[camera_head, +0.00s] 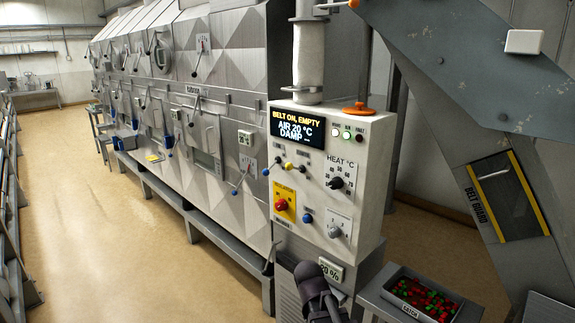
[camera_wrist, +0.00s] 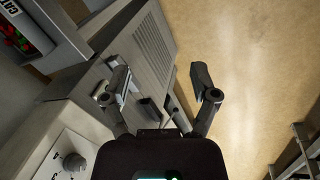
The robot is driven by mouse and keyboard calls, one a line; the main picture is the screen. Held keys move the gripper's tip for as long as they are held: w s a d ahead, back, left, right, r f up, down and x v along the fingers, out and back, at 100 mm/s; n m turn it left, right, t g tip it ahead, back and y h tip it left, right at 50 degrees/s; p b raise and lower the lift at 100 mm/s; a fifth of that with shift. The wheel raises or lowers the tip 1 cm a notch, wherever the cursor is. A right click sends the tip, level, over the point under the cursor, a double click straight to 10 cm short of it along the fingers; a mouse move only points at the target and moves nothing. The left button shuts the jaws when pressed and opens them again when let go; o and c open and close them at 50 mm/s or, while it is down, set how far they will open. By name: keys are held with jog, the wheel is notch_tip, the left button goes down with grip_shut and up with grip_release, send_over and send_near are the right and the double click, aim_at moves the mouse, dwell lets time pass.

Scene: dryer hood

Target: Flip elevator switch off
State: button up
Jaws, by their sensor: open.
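A light grey control panel (camera_head: 340,200) faces me in the middle of the head view. It carries a yellow plate with a red rotary knob (camera_head: 282,204); the small label on the plate is too blurred to read surely. Small levers with blue and yellow ends (camera_head: 288,166) sit above it. I cannot tell which control is the elevator switch. My gripper (camera_head: 312,280) is at the bottom of the head view, below the panel and apart from its controls. In the wrist view my gripper (camera_wrist: 163,85) is open and empty, its two fingers spread over the cabinet side and floor.
A dark display (camera_head: 298,127) reads "BELT ON, EMPTY, AIR 20 °C, DAMP". A heat knob (camera_head: 337,183) and a grey selector (camera_head: 335,231) are to the right. A tray (camera_head: 398,296) of red and green pieces stands at lower right. The floor (camera_head: 110,230) on the left is clear.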

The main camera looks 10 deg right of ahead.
jog(key=w+d+r+n+t+h+p, duration=0.1)
jog(key=w+r+n+t+h+p, duration=0.15)
jog(key=w+r+n+h, duration=0.4)
jog(key=n+t+h+p, duration=0.2)
jog(key=n+t+p, duration=0.75)
jog(key=n, duration=0.85)
send_near(287, 168)
jog(key=s+a+t+b, duration=0.1)
jog(key=s, duration=0.1)
jog(key=shift+s+a+f, duration=0.1)
jog(key=shift+a+f, duration=0.1)
jog(key=shift+f, duration=0.25)
jog(key=shift+d, duration=0.1)
jog(key=x, duration=1.3)
jog(key=shift+w+d+r, duration=0.1)
jog(key=shift+w+d, duration=0.15)
jog(key=shift+w, duration=0.05)
grip_shut()
